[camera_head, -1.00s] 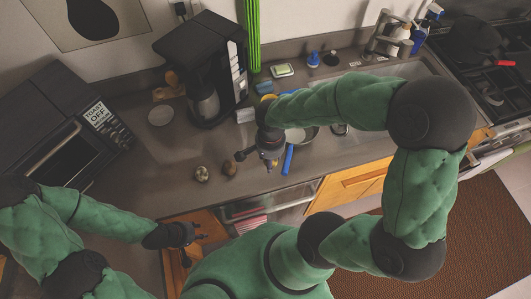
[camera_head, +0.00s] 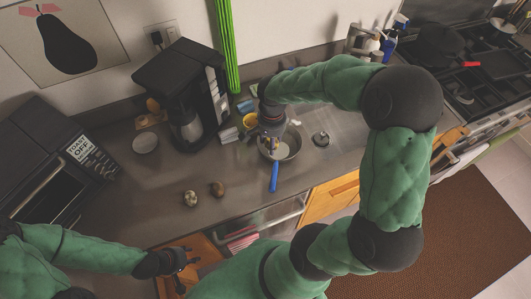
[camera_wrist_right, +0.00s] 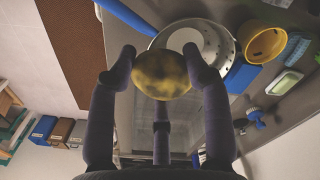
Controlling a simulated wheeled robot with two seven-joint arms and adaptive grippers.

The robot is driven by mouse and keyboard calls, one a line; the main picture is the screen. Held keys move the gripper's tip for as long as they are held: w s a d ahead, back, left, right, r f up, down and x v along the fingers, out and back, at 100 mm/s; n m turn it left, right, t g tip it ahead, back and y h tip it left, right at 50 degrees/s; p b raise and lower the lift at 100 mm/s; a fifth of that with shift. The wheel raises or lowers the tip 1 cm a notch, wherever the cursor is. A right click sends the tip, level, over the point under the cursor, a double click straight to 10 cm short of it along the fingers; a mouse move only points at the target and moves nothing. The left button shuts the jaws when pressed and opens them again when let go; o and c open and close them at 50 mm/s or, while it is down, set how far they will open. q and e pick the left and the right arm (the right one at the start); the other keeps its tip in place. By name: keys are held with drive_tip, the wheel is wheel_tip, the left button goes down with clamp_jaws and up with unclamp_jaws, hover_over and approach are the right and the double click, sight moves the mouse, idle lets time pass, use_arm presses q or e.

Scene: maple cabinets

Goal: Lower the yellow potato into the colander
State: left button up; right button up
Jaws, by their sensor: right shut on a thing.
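The yellow potato (camera_wrist_right: 162,73) is between the fingers of my right gripper (camera_wrist_right: 160,62), which is shut on it. The colander (camera_wrist_right: 218,42) is a round metal bowl with holes and blue handles, partly behind the potato in the right wrist view. In the head view the colander (camera_head: 290,150) sits on the counter, its blue handle (camera_head: 274,178) toward the front edge. My right gripper (camera_head: 270,142) is over the colander's left part and hides some of it; the height gap cannot be told. My left gripper (camera_head: 182,260) is open and empty, low at the front.
Two small roundish brown things, one speckled (camera_head: 191,198) and one plain (camera_head: 217,188), lie on the counter. A yellow bowl (camera_wrist_right: 264,42) stands close to the colander. A coffee maker (camera_head: 185,100) stands at the back. The counter between it and the toaster oven (camera_head: 45,165) is mostly clear.

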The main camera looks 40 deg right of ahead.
drive_tip(key=b, duration=0.2)
hover_over(279, 151)
wheel_tip(279, 151, down, 3)
drive_tip(key=shift+w+f, duration=0.1)
drive_tip(key=shift+f, duration=0.1)
drive_tip(key=shift+f, duration=0.1)
idle(0.6)
drive_tip(key=shift+f+b, duration=3.4)
drive_tip(key=shift+f, duration=1)
drive_tip(key=shift+f+b, duration=1.7)
drive_tip(key=shift+f, duration=0.65)
